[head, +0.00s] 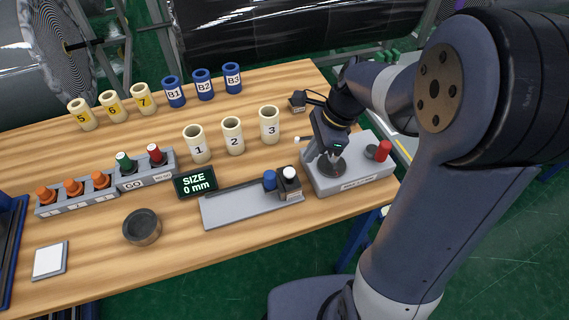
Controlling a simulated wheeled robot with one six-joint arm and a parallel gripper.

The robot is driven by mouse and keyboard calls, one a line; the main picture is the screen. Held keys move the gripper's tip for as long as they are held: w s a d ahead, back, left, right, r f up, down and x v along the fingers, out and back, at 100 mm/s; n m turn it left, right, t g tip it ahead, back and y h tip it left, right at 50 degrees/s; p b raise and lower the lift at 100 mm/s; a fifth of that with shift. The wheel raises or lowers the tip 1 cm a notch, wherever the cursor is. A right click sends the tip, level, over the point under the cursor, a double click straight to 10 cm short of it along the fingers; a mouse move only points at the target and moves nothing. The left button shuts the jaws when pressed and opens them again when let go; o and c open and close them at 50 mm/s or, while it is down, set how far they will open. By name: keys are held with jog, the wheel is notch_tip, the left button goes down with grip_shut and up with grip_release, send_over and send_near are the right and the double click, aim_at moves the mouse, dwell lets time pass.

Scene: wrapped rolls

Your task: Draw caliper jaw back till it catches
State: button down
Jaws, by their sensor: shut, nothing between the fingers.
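The caliper is a grey plate with a dark rail (225,212) on the table's front right. Its dark jaw block with a white knob (289,173) stands at the plate's right end. A blue cylinder (270,180) is just left of that block; I cannot tell whether they touch. The display (195,183) beside the plate reads "SIZE 0 mm". My gripper (322,156) is shut and empty, over the left part of a grey station box (350,178), behind and to the right of the jaw block. Its fingertips are small and partly lost against the box's dark round part.
The grey box carries a red knob (384,150). Cream cups 1, 2 and 3 (233,135) stand behind the caliper, with blue and yellow-labelled cups farther back. A dark bowl (142,227) and a rack with coloured knobs (146,173) are on the left. Table in front of the caliper is clear.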

aim_at(291, 175)
jog(key=a+f, duration=0.3)
jog(key=a+f+p, duration=0.1)
jog(key=f, duration=0.1)
jog(key=shift+s+a, duration=0.25)
jog(key=shift+a, duration=0.75)
